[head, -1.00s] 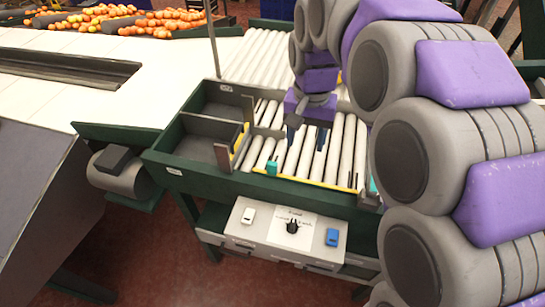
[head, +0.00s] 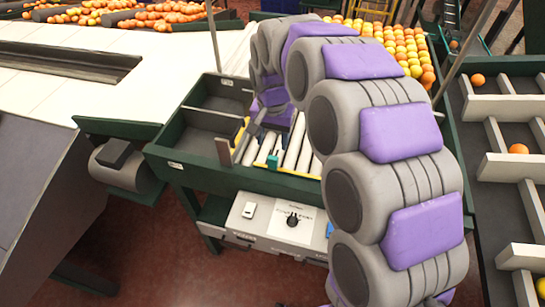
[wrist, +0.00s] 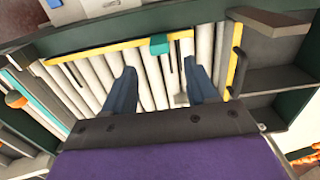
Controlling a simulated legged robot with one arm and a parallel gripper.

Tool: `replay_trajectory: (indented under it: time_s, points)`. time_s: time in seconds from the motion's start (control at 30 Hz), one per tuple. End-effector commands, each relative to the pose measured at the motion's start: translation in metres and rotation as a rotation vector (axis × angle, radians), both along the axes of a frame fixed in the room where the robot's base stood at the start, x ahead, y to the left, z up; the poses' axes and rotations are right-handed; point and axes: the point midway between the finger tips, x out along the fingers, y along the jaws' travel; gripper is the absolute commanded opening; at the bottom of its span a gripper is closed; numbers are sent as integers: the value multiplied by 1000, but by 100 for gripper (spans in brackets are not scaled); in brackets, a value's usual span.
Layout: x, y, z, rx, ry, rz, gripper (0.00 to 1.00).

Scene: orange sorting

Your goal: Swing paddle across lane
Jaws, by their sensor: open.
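A short yellow-edged paddle (head: 240,141) stands at the left side of the roller lane (head: 297,146), beside the dark side compartments. In the wrist view the paddle (wrist: 236,58) is upright at the right, just beyond my right finger and apart from it. A teal block (head: 272,161) sits on the yellow strip along the lane's near edge; it also shows in the wrist view (wrist: 159,45). My gripper (wrist: 160,68) is open and empty over the rollers, with its fingers spread. In the head view my arm hides much of the lane and part of my gripper.
Two dark compartments (head: 211,118) adjoin the lane on the left. A control box (head: 275,222) with a dial hangs below the near edge. Behind my arm are many oranges (head: 405,48). A divided rack (head: 498,107) with a few oranges stands at the right.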

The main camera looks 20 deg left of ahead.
Motion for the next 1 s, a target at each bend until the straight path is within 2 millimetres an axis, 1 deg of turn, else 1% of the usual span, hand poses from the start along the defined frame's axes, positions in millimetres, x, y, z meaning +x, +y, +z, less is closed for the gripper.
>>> replay_trajectory:
  time_s: [0.03, 0.2, 0.4, 0.6, 0.87, 1.0]
  points:
    - [-1, 0, -12, -2, 4, 1, 57]
    - [-1, -1, -44, -1, 5, 1, 57]
    - [-1, -2, -71, -1, 5, 0, 57]
    - [-1, -2, -82, 1, 1, 1, 57]
    - [0, -1, -82, 1, 0, 1, 57]
    - [0, -1, -82, 1, 0, 0, 45]
